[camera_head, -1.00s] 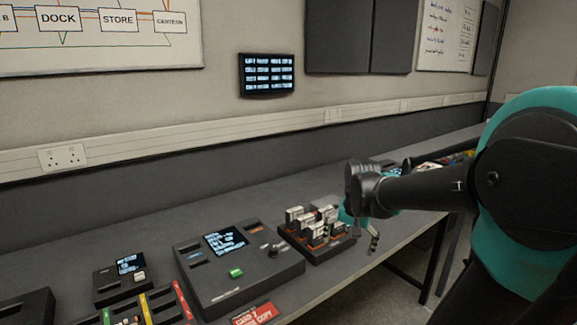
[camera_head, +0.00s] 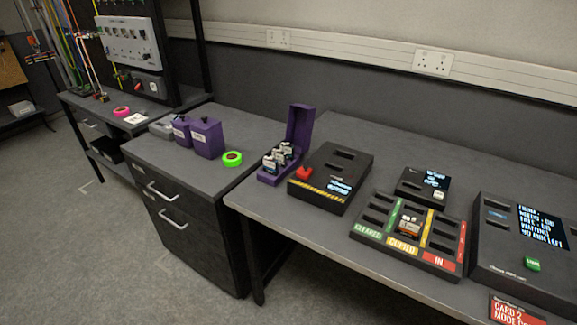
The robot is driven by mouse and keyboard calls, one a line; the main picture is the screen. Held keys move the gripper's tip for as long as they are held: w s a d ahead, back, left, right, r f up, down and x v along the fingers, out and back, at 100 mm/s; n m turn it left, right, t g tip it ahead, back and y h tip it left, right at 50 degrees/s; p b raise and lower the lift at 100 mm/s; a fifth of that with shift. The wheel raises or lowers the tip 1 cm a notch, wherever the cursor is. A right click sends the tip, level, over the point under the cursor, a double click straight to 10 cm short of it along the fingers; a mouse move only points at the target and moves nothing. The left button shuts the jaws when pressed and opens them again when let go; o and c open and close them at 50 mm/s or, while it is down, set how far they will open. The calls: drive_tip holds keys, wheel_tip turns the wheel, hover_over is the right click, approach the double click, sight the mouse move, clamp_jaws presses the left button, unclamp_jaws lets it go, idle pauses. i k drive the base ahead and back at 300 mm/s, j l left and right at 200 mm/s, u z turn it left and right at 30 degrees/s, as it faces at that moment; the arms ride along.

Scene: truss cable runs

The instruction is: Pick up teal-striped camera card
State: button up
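My gripper is not in the head view now. Several small white and dark cards (camera_head: 279,158) stand in an open purple case (camera_head: 301,122) on the bench. One more card (camera_head: 409,224) with an orange-brown part lies in the middle column of a sorting tray (camera_head: 450,263) marked CLEARED, COPIED and IN. A pale piece (camera_head: 438,194), perhaps another card, sits at the small reader (camera_head: 409,184) behind the tray. The cards are too small for me to tell which one has a teal stripe.
A copy unit (camera_head: 520,272) with a screen is at right. Purple boxes (camera_head: 207,138) and a green tape roll (camera_head: 232,158) sit on the left cabinet. Floor in front is clear.

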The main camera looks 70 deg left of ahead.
sight(290, 149)
drive_tip(key=u, duration=2.6)
